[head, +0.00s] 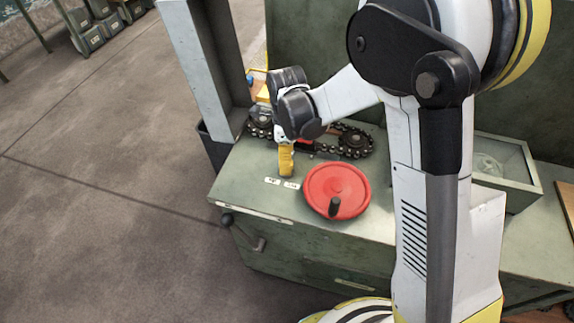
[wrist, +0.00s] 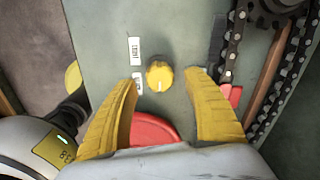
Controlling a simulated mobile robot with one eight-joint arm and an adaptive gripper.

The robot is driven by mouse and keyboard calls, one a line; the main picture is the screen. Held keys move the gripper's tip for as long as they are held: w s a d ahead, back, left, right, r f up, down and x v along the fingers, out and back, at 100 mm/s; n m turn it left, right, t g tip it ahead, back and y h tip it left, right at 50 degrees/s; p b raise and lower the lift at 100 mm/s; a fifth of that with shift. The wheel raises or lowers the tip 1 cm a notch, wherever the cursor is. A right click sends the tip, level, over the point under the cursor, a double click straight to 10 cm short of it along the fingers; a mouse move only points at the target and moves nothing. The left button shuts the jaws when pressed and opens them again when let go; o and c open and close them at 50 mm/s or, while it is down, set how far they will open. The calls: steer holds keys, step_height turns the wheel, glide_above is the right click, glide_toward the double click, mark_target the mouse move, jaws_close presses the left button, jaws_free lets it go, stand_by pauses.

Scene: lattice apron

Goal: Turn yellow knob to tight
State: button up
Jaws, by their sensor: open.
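The yellow knob (wrist: 159,76) is round and sits on a green panel in the wrist view. A pale mark on it points towards the bottom of the picture. Two white labels are left of it, an upper one (wrist: 135,50) and a lower one (wrist: 137,83); I cannot read them surely. My gripper (wrist: 163,80) is open, with its yellow ribbed fingers to the lower left and right of the knob; I see no contact. In the head view my gripper (head: 286,162) points down at the cabinet top, and the knob is hidden there.
A red handwheel (head: 337,187) with a black handle lies close by on the green cabinet (head: 240,180). A chain (head: 355,143) on sprockets is behind my gripper. A grey post (head: 202,65) stands at the left, and a green tray (head: 520,175) is at the right.

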step_height(320, 180, down, 2)
steer(key=c, duration=1.2)
